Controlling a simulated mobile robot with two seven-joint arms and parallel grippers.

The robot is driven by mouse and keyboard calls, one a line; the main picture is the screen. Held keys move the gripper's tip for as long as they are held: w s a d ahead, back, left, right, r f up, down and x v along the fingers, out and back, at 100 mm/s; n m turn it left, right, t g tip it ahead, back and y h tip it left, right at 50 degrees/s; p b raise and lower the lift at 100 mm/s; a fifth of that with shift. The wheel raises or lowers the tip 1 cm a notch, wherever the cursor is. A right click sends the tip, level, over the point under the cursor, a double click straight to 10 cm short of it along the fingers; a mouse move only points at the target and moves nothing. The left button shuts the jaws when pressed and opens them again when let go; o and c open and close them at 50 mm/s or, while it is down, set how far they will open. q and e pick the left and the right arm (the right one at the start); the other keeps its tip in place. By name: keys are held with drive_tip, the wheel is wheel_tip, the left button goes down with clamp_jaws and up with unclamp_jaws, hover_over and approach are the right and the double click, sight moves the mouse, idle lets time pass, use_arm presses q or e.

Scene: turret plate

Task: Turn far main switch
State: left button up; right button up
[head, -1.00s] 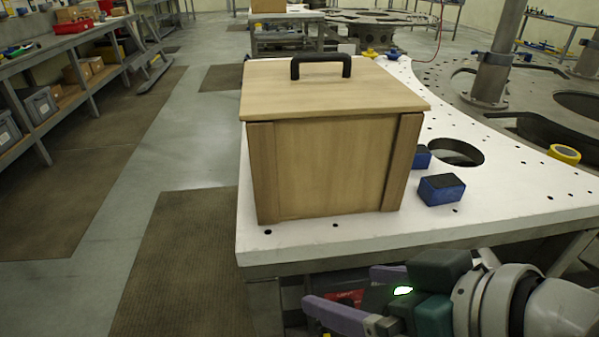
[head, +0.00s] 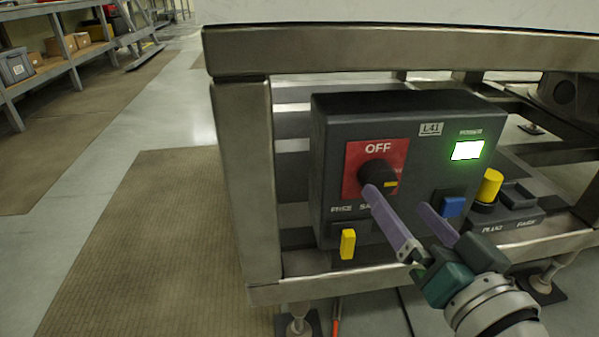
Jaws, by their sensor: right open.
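A dark control box (head: 330,110) labelled "L41" stands on the lower shelf of the table frame. On its front is a red plate (head: 357,155) marked "OFF" with a black rotary knob (head: 377,176), the only main switch I can see. The knob has a yellow mark on its lower right. My right gripper (head: 396,199) is in front of the box, its two purple fingers apart with nothing between them. The left fingertip overlaps the knob's lower edge in the picture; I cannot tell whether they touch. My left gripper is out of view.
A lit power lamp (head: 467,150), a blue button (head: 453,206) and a yellow tab (head: 347,244) are on the same box. A yellow plug (head: 489,186) stands on a low unit to the right. A metal table leg (head: 247,180) stands left of the box.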

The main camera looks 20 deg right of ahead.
sight(382, 183)
drive_tip(key=shift+m+h, duration=0.5)
drive_tip(key=shift+h, duration=0.2)
drive_tip(key=w+d+f+b, duration=0.1)
drive_tip(key=w, duration=0.2)
drive_tip(key=w+d+f+b, duration=0.1)
drive_tip(key=w+b, duration=0.1)
drive_tip(key=w, duration=0.1)
drive_tip(key=w+d+f+b, duration=0.1)
drive_tip(key=w+d+b, duration=0.1)
drive_tip(key=w, duration=0.1)
drive_tip(key=shift+w+f, duration=0.15)
drive_tip(key=shift+f, duration=0.15)
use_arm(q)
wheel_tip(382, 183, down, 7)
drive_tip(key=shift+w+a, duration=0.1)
use_arm(e)
drive_tip(key=c, duration=1.3)
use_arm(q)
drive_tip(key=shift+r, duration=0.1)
use_arm(e)
drive_tip(key=shift+c, duration=0.2)
